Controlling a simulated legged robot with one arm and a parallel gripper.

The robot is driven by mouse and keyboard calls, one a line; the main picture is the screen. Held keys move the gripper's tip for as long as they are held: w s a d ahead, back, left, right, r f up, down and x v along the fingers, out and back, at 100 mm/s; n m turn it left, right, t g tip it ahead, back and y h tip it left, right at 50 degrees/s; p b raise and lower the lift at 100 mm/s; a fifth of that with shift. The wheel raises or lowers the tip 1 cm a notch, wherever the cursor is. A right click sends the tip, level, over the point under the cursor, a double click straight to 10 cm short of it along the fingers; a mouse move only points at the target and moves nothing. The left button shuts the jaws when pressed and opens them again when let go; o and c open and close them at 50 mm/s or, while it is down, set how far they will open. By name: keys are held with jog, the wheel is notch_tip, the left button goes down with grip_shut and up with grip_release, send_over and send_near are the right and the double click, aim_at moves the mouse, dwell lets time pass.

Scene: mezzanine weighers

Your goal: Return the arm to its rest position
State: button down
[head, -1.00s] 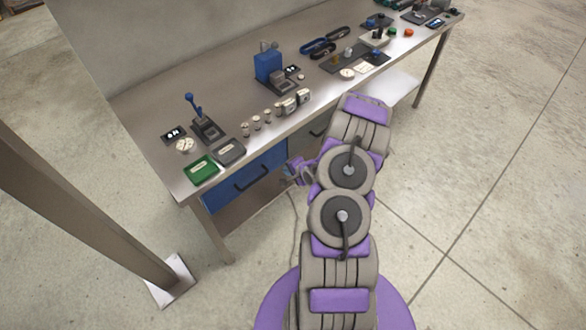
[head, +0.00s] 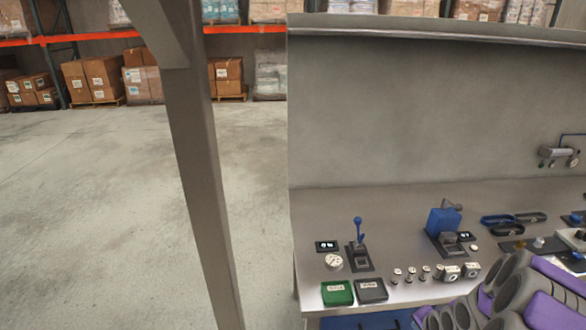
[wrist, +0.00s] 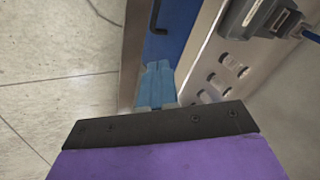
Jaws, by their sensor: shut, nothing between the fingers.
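My arm (head: 500,300) shows at the lower right of the head view, purple and grey, folded in front of the bench's front edge. My gripper (wrist: 155,85) shows in the wrist view as blue fingers, shut and empty, beside the blue drawer front (wrist: 180,40) with its dark handle. Its fingertips do not show clearly in the head view. I cannot tell whether the fingers touch the drawer.
The steel bench (head: 390,205) holds a green tray (head: 337,293), a grey tray (head: 371,290), a blue-levered device (head: 359,245), a blue press (head: 443,222) and several small weights. A grey post (head: 205,180) stands at left. Open floor (head: 90,220) lies beyond it.

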jog(key=s+a+r+n+g, duration=0.3)
jog(key=s+a+r+n, duration=0.1)
jog(key=s+a+r, duration=0.6)
jog(key=s+a+r+n+g, duration=0.3)
jog(key=s+a+r+n, duration=0.2)
jog(key=s+a+r, duration=0.55)
jog(key=s+a+r+n+g, duration=0.1)
jog(key=s+a+r, duration=0.1)
jog(key=s, duration=0.4)
jog(key=s+a+r+n+g, duration=0.1)
jog(key=s+a+r+n, duration=0.1)
jog(key=s+r, duration=0.2)
jog(key=s, duration=0.2)
jog(key=shift+s+r+n, duration=0.2)
jog(key=shift+s+n, duration=0.1)
jog(key=shift+s, duration=0.05)
